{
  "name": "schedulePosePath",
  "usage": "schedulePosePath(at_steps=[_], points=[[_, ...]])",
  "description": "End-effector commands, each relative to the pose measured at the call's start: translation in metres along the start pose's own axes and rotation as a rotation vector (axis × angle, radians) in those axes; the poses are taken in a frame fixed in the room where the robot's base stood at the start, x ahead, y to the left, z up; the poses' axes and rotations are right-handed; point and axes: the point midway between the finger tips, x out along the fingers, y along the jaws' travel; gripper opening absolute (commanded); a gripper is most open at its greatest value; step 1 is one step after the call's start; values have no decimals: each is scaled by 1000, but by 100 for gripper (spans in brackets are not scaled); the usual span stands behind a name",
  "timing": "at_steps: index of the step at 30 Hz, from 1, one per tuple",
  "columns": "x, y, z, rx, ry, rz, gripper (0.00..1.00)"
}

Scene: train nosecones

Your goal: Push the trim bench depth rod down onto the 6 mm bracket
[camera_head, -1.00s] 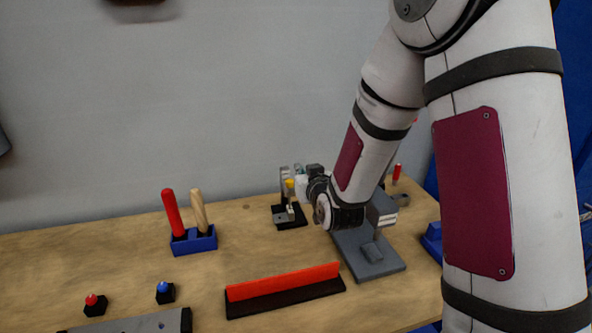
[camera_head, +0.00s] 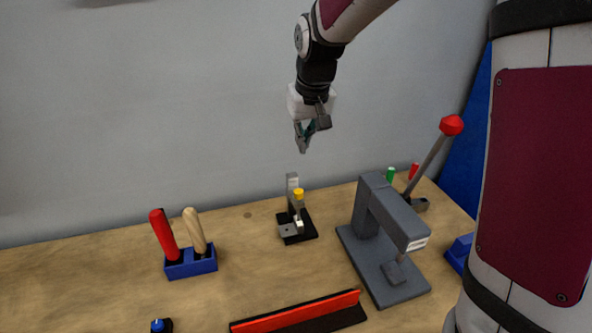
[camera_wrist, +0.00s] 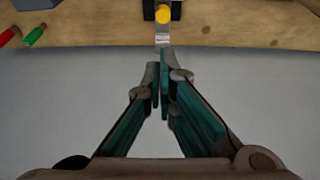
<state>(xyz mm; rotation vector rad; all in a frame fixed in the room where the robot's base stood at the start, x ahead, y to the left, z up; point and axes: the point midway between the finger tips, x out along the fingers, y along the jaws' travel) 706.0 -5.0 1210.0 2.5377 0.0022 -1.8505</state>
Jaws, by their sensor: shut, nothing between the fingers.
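The trim bench fixture (camera_head: 312,232) is a small black base with a grey upright behind. A rod with a yellow cap (camera_head: 298,193) stands upright in front of the upright; the cap also shows in the wrist view (camera_wrist: 163,14). A light metal piece (camera_head: 289,230) lies low at the fixture's left front; I cannot tell if it is the 6 mm bracket or read any mark. The rod's lower end is too small to judge its contact. My gripper (camera_head: 303,151) is shut and empty, pointing down above the fixture, clear of the cap; its tips also show in the wrist view (camera_wrist: 160,70).
A blue holder (camera_head: 191,264) with red and wooden handles stands left. A red strip on a black base (camera_head: 300,314) lies in front. The wall is close behind.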

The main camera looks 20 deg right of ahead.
Motion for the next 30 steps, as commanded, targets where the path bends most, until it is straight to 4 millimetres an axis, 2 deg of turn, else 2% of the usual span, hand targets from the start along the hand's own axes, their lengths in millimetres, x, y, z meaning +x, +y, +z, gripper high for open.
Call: schedulePosePath(at_steps=[4, 8, 21, 30], points=[[-3, 0, 4, 1, -25, 1, 0], [11, 0, 5, 2, -28, 1, 0], [95, 0, 8, 2, -27, 0, 0], [128, 0, 18, 1, -24, 1, 0]])
